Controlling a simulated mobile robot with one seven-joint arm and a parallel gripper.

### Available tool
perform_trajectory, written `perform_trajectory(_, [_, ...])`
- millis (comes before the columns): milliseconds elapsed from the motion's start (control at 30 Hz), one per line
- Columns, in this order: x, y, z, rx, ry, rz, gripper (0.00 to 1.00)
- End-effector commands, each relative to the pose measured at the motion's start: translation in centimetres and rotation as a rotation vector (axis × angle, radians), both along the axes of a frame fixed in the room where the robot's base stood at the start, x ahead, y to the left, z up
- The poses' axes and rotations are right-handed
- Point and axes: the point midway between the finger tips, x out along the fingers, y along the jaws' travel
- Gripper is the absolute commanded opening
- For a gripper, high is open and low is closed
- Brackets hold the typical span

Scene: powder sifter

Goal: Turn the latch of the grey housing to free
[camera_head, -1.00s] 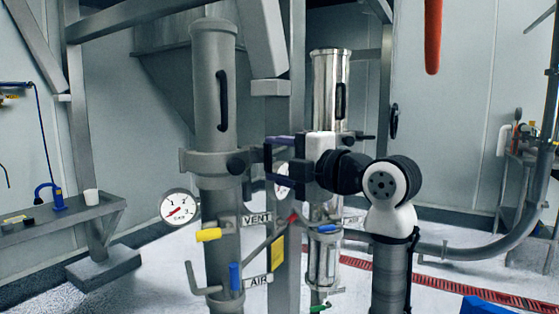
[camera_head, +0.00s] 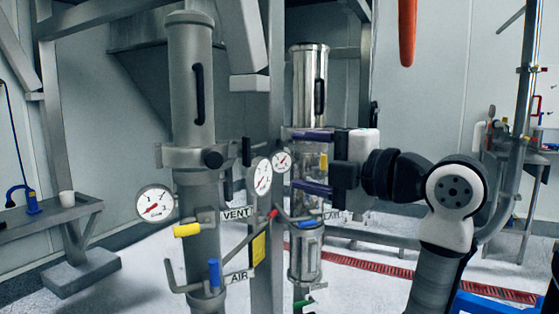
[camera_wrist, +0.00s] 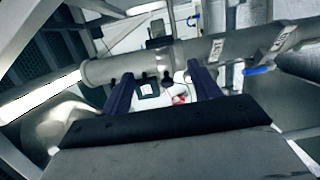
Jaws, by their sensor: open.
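The grey housing (camera_head: 192,95) stands upright at the left of the head view, with a black handle on its upper tube. A clamp collar (camera_head: 180,157) rings its middle, and a black knob (camera_head: 213,159), which looks like the latch, sits on its front right. My gripper (camera_head: 292,162) is open and empty to the right of the knob, pointing left, with a clear gap between. In the wrist view, my gripper's purple fingers (camera_wrist: 162,88) are spread below a sideways-lying grey tube with a collar (camera_wrist: 160,55). Small dark knobs show between the fingertips.
A shiny steel housing (camera_head: 310,85) stands behind my gripper, partly hidden. Pressure gauges (camera_head: 262,175) lie between the housings; another gauge (camera_head: 155,203) sticks out left. A yellow-handled valve (camera_head: 187,230) and a blue handle (camera_head: 214,272) are lower down. A red hose (camera_head: 407,32) hangs above.

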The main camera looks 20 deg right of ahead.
Motion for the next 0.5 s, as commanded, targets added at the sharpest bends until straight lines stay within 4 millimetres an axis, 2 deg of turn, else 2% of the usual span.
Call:
perform_trajectory(100, [-1.6, -0.8, 0.0, 0.000, -0.001, -0.001, 0.62])
perform_trajectory(200, [-2.4, -1.1, 0.0, -0.001, 0.000, -0.001, 0.62])
perform_trajectory(500, [-2.8, -1.3, 0.0, 0.000, 0.000, 0.000, 0.62])
